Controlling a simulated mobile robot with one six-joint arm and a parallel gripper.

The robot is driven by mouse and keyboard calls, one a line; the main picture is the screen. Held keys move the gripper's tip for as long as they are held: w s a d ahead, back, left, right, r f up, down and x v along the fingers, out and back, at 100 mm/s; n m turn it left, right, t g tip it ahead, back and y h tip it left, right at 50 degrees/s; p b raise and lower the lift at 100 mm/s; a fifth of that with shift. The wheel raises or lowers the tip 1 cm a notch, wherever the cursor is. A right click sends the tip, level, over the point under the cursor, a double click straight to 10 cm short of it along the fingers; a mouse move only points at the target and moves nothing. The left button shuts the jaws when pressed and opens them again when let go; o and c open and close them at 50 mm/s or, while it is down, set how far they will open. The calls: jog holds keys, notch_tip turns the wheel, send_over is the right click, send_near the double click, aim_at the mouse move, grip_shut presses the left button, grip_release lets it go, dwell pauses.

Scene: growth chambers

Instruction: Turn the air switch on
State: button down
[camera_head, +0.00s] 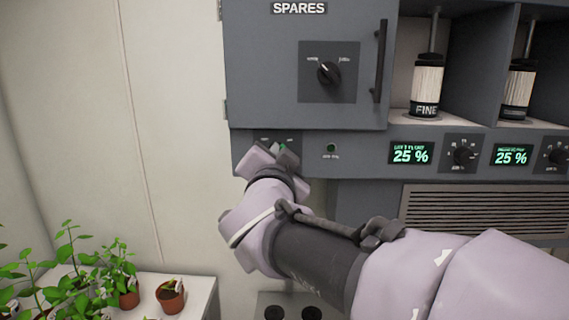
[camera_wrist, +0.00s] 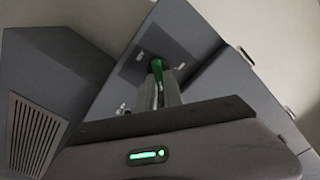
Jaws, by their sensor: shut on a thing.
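The air switch (camera_wrist: 157,68) is a green lever on a dark plate, seen in the wrist view. My gripper (camera_wrist: 159,86) is shut on the lever, with a finger on each side of it. In the head view my gripper (camera_head: 278,152) is at the left end of the grey panel under the SPARES cabinet, in front of the switch plate (camera_head: 264,138).
The SPARES cabinet (camera_head: 300,110) with a black knob (camera_head: 329,73) is above. Displays reading 25 % (camera_head: 411,153) and dials are further right. Potted plants (camera_head: 171,295) stand on a bench at lower left.

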jog(key=shift+f+m+b, duration=0.1)
jog(key=shift+m+b, duration=0.2)
jog(key=shift+m, duration=0.3)
jog(key=c, duration=1.5)
grip_release()
jog(key=s, duration=0.5)
jog(key=s+p, duration=0.1)
jog(key=s, duration=0.5)
jog(key=s+p, duration=0.1)
jog(key=s, duration=0.5)
jog(key=shift+s+a, duration=0.25)
